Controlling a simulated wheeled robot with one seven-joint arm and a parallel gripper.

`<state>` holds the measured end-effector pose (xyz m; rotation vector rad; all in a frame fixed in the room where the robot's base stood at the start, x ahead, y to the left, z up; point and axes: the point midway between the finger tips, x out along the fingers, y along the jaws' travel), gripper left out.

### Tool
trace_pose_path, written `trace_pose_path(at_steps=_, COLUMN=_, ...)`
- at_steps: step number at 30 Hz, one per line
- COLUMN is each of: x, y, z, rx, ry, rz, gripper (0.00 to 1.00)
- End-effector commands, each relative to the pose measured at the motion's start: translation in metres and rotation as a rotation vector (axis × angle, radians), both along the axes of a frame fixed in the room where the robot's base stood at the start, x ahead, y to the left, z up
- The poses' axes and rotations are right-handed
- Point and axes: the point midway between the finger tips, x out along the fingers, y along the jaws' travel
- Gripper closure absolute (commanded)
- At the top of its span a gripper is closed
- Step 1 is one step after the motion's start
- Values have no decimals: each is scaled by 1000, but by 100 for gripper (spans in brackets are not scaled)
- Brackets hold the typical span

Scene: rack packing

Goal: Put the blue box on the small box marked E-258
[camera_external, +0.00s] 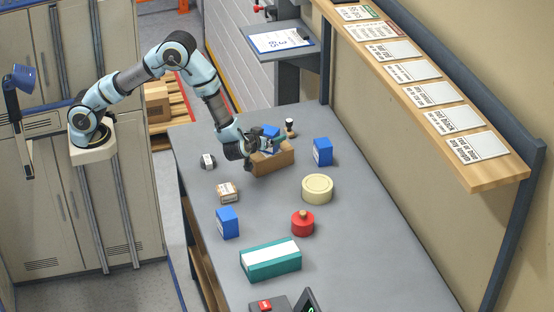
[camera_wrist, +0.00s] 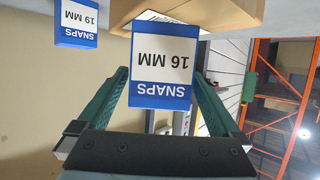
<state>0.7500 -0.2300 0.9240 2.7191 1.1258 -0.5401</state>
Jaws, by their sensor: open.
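A blue box with a white label (camera_external: 271,131) is at the top of a brown cardboard box (camera_external: 272,161) and appears to rest on it. In the wrist view, upside down, this blue box (camera_wrist: 161,92) reads "SNAPS 16 MM" and lies between my spread fingers. My gripper (camera_external: 262,142) is open around it; finger contact cannot be told. The cardboard box (camera_wrist: 215,12) also shows in the wrist view. A smaller carton with a pale label (camera_external: 228,192) sits left of it on the table. I cannot read E-258 on either carton.
Other blue boxes stand at right (camera_external: 322,152) and front left (camera_external: 228,222); the right one appears to read "SNAPS 19 MM" (camera_wrist: 77,22). The table's right front (camera_external: 370,265) is clear.

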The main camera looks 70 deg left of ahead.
Motion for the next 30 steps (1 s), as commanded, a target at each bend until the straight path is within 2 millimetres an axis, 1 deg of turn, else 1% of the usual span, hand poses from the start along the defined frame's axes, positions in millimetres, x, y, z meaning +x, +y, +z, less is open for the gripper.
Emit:
trace_pose_path(at_steps=4, x=0, y=0, z=1, rx=0, ry=0, rz=0, gripper=0)
trace_pose_path(at_steps=6, x=0, y=0, z=4, rx=-1, ry=-1, rz=0, gripper=0)
trace_pose_path(at_steps=8, x=-3, y=-4, z=5, rx=-1, ry=-1, rz=-1, gripper=0)
trace_pose_path(at_steps=11, x=-13, y=-14, z=10, rx=-1, ry=-3, rz=-2, gripper=0)
trace_pose_path(at_steps=18, x=-46, y=-48, z=29, rx=-2, ry=-2, rz=-4, gripper=0)
trace_pose_path(at_steps=22, x=-62, y=-63, z=38, rx=-2, ry=0, rz=-4, gripper=0)
trace_pose_path(at_steps=27, x=-75, y=-75, z=46, rx=-1, ry=-1, rz=-1, gripper=0)
trace_pose_path(at_steps=30, x=-75, y=-77, z=50, rx=-10, ry=-5, rz=-15, gripper=0)
